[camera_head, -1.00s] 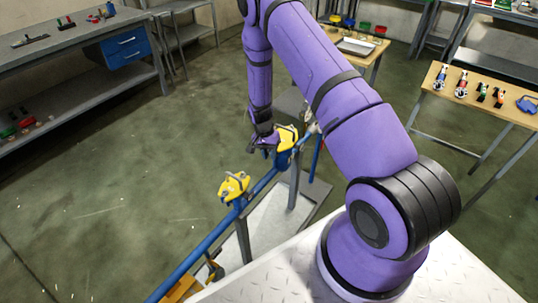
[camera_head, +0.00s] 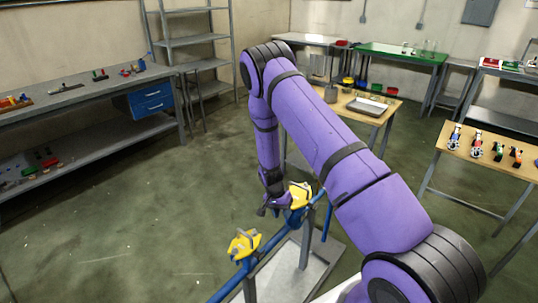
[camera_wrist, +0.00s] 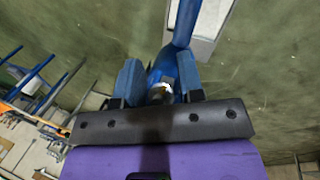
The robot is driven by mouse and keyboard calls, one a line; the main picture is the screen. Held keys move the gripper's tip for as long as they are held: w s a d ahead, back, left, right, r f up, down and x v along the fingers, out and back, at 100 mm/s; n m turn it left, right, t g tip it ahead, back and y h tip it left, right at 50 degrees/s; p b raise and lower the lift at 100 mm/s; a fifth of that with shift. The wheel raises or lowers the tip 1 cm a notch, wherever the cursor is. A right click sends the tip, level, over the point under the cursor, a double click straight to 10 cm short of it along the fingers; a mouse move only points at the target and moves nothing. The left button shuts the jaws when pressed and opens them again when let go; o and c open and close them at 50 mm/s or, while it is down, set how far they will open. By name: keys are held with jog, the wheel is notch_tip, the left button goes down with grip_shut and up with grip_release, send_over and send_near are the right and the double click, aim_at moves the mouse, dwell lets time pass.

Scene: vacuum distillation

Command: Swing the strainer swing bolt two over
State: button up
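The strainer on the blue pipe line has two yellow-clad fittings: a near one (camera_head: 244,244) and a far one (camera_head: 300,195). My gripper (camera_head: 270,208) is at the left side of the far yellow fitting, pointing down and partly hidden by its own wrist. In the wrist view my gripper's two blue fingers (camera_wrist: 158,84) stand apart. A blue part with a small silver bolt or nut (camera_wrist: 160,92) sits between them. The silver piece is narrower than the gap, and I see no clear grip on it. I cannot tell which swing bolt it is.
The blue pipe (camera_head: 238,279) runs on grey posts above a pale base plate (camera_head: 283,270). A wooden table with a tray (camera_head: 368,106) stands behind. Another wooden table (camera_head: 500,168) with small valves is at right. The floor at left is open.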

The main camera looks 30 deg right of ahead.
jog(key=shift+w+r+g+y, duration=1.15)
jog(key=shift+w+r, duration=1)
jog(key=shift+r, duration=3.15)
jog(key=x, duration=1)
jog(key=shift+f, duration=0.25)
jog(key=a+r+n+t, duration=0.1)
jog(key=a+r+t, duration=0.1)
jog(key=r, duration=1.3)
jog(key=a+r+n+t, duration=0.1)
jog(key=a+r, duration=0.3)
jog(key=r, duration=1.2)
jog(key=shift+s+t, duration=0.4)
jog(key=shift+t, duration=0.15)
jog(key=shift+a+r, duration=0.1)
